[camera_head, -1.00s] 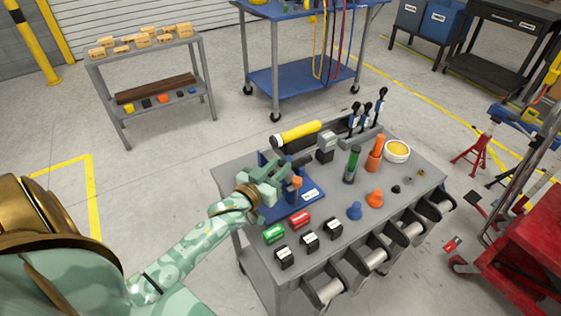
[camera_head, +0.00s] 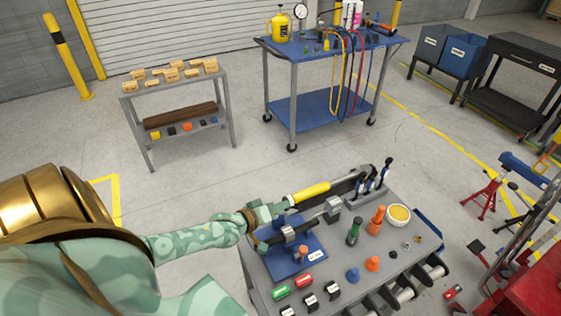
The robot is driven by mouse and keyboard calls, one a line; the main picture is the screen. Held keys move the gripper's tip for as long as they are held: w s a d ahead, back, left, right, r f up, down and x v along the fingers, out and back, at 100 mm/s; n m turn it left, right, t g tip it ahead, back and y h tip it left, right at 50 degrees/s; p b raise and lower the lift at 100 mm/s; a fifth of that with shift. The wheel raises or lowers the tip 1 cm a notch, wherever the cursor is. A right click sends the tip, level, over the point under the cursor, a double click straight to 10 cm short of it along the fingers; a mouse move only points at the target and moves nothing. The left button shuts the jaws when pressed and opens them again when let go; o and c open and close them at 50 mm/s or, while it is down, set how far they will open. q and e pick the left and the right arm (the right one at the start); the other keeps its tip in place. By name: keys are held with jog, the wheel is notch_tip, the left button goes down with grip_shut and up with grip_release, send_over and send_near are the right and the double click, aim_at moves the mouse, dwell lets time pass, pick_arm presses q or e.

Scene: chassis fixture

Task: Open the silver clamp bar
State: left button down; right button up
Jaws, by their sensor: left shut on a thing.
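The blue clamp fixture (camera_head: 297,263) sits on the near left corner of the grey bench cart. A silver clamp piece (camera_head: 289,234) shows on it, with a dark bar running up right toward a grey block (camera_head: 333,205). My left gripper (camera_head: 272,214) is above the back left of the fixture, shut on a part of the clamp bar. The gripper hides most of what it holds, so the bar's exact angle is hard to tell. An orange knob (camera_head: 302,252) stands at the fixture's near side. My right gripper is not in view.
A yellow-handled tool (camera_head: 310,192) lies close behind the gripper. Red and green blocks and several black boxes line the front edge. A blue cart (camera_head: 318,103) stands behind.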

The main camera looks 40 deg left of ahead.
pick_arm(q)
jog(key=w+a+f+n+g+h+b, duration=0.1)
jog(key=w+a+b, duration=0.3)
jog(key=a+b, duration=0.4)
jog(key=shift+a+n, duration=0.7)
jog(key=shift+a, duration=0.45)
jog(key=c, duration=1.6)
grip_release()
jog(key=shift+s+h, duration=0.1)
jog(key=shift+h, duration=0.2)
jog(key=o, duration=0.4)
jog(key=shift+c, duration=0.2)
jog(key=shift+d+r, duration=0.1)
jog(key=shift+r, duration=0.1)
jog(key=p+v, duration=0.6)
jog(key=v, duration=1)
